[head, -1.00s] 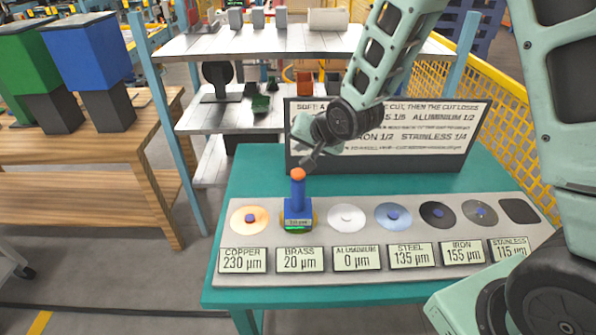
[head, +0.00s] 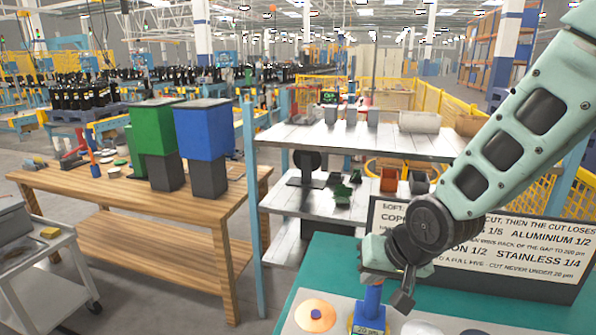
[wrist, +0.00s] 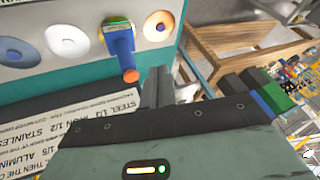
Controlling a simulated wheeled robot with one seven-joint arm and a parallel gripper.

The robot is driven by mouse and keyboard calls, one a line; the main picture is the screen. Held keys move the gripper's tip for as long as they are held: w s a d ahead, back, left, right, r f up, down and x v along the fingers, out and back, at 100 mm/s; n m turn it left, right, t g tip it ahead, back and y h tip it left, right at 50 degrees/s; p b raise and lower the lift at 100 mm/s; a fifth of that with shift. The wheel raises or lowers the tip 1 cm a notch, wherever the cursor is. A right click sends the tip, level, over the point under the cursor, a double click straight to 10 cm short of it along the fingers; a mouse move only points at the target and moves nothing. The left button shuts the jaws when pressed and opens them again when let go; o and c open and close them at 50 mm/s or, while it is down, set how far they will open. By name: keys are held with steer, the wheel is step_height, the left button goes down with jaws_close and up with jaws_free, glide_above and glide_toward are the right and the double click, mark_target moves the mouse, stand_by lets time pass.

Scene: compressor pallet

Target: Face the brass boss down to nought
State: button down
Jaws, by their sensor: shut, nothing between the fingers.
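The blue facing tool (head: 370,303) stands upright on the brass boss, which it hides almost wholly. My gripper (head: 403,292) is shut and empty, just right of the tool's top in the head view. In the wrist view my fingers (wrist: 160,88) are beside the knob and apart from it. The copper disc (head: 315,316) is left of the tool, the pale aluminium disc (head: 421,328) right of it. The reading plates are out of the head view.
A rule sign (head: 500,250) stands behind the teal bench (head: 320,265). A grey shelf rack (head: 350,140) is beyond it. Left is a wooden table (head: 110,190) with a green block (head: 152,130) and a blue block (head: 200,130). A grey trolley (head: 45,265) stands nearest left.

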steer(key=s+r+n+g+h+b, duration=0.1)
steer(key=s+n+g, duration=0.4)
steer(key=s, duration=1.7)
step_height(320, 180, up, 2)
steer(key=n+h, duration=0.1)
steer(key=n, duration=0.2)
steer(key=shift+a+n, duration=0.3)
steer(key=shift+a, duration=0.05)
stand_by(2.5)
steer(key=w+d+n+t+y+p, duration=0.1)
steer(key=w+d+n+t+p, duration=0.2)
steer(key=w, duration=1.3)
steer(key=w+d+f+n+t+y+p, duration=0.1)
steer(key=w+d+n+t+p, duration=0.2)
steer(key=w, duration=1.3)
steer(key=shift+w+d+f+t+y, duration=0.25)
steer(key=shift+d+t+y, duration=0.2)
steer(key=shift+t, duration=0.65)
step_height(320, 180, down, 9)
steer(key=b, duration=0.7)
steer(key=shift+r, duration=0.15)
